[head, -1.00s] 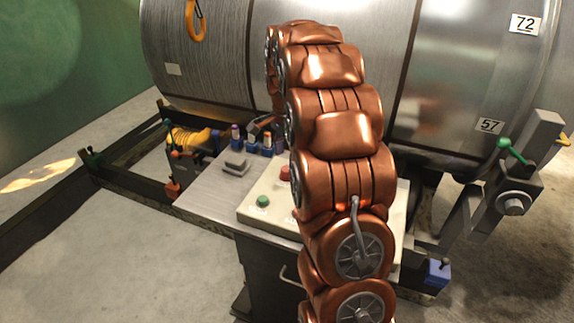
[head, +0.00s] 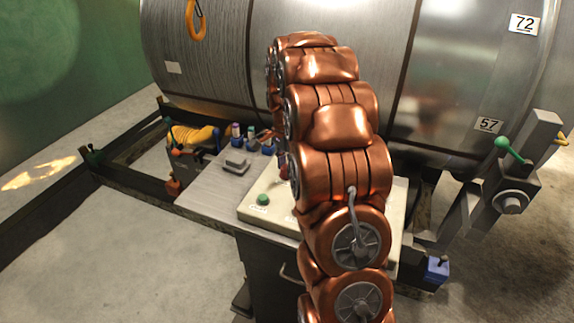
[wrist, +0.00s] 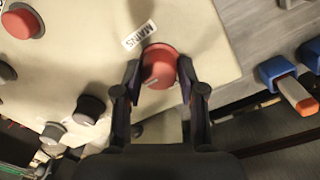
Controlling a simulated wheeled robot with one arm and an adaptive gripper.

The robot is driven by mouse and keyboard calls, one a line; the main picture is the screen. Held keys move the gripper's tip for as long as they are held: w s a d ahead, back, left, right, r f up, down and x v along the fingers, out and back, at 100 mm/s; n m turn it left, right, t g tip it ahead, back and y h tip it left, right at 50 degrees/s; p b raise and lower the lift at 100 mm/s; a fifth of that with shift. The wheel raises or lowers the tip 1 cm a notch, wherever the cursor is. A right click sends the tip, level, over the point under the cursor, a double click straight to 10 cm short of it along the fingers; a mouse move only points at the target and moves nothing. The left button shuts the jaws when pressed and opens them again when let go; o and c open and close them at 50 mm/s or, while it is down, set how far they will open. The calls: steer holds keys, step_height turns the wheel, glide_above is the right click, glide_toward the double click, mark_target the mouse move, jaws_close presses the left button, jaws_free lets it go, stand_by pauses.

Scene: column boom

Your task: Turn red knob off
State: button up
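The red knob (wrist: 160,66) sits on the pale panel (wrist: 85,45) beside a label reading MAINS in the wrist view. It has a pale mark on its face. My gripper (wrist: 159,68) is open around it, with one dark finger on each side of the knob. The fingertips are very close to its sides; I cannot tell whether they touch. In the head view, my copper arm covers much of the panel (head: 250,210), and the knob is mostly hidden there.
Another red knob (wrist: 22,21) and dark knobs (wrist: 90,108) share the panel. Blue and orange parts (wrist: 278,72) stand to the right in the wrist view. A green button (head: 263,199) is at the panel's left. A large metal drum (head: 200,60) stands behind.

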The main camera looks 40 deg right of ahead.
steer(key=c, duration=0.6)
steer(key=shift+n+b, duration=0.4)
steer(key=shift+f+n+b, duration=0.15)
steer(key=shift+n+b, duration=0.75)
steer(key=n+b, duration=0.2)
steer(key=n, duration=0.1)
steer(key=shift+a+n, duration=0.1)
steer(key=shift+n, duration=0.3)
steer(key=n+b, duration=0.2)
steer(key=n, duration=0.6)
steer(key=n+b, duration=0.1)
steer(key=n, duration=0.2)
steer(key=shift+r+n, duration=0.2)
steer(key=shift+n, duration=0.1)
